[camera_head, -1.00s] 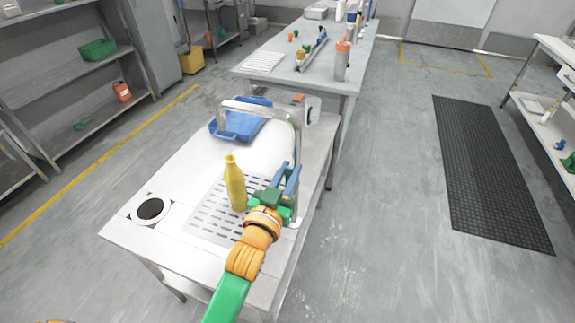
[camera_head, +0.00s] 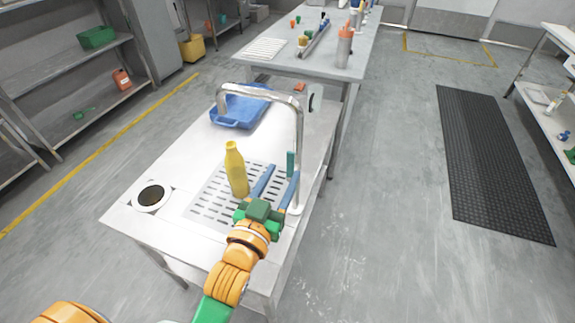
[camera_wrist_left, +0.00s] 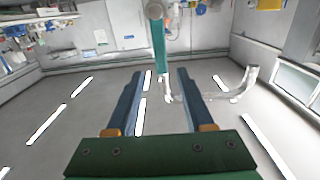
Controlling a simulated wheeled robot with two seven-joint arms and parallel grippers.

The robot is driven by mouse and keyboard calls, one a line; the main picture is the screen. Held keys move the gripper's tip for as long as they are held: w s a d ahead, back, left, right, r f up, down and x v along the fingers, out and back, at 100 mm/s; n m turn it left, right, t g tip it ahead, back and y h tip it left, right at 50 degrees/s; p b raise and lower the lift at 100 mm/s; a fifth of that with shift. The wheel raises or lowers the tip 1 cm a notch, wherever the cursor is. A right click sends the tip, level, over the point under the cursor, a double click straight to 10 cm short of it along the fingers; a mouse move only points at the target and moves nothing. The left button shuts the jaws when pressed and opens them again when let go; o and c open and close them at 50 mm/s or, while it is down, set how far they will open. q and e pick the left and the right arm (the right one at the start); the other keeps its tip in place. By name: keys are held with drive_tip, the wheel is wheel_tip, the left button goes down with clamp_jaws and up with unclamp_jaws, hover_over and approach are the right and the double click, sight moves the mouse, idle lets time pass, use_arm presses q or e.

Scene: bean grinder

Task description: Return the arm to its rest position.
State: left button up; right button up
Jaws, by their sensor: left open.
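My left gripper (camera_head: 281,174) is over the right side of the counter (camera_head: 175,160), by the tap. Its two blue fingers are apart with nothing between them, also in the left wrist view (camera_wrist_left: 158,75). The silver tap (camera_head: 298,120) arches over the counter, with a teal handle (camera_head: 291,163) just beyond the fingertips. In the left wrist view, the teal handle (camera_wrist_left: 158,45) stands beyond the gap between the fingers. The tap's spout (camera_wrist_left: 245,85) shows to the right. My right gripper is not in view.
A yellow bottle (camera_head: 236,170) stands upright on the slotted drain area, left of my gripper. A round dark-centred opening (camera_head: 151,195) is at the counter's left. A blue tray (camera_head: 240,108) lies behind. The floor to the right is clear up to a black mat (camera_head: 490,160).

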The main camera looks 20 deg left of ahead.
use_arm(q)
drive_tip(key=shift+s, duration=0.4)
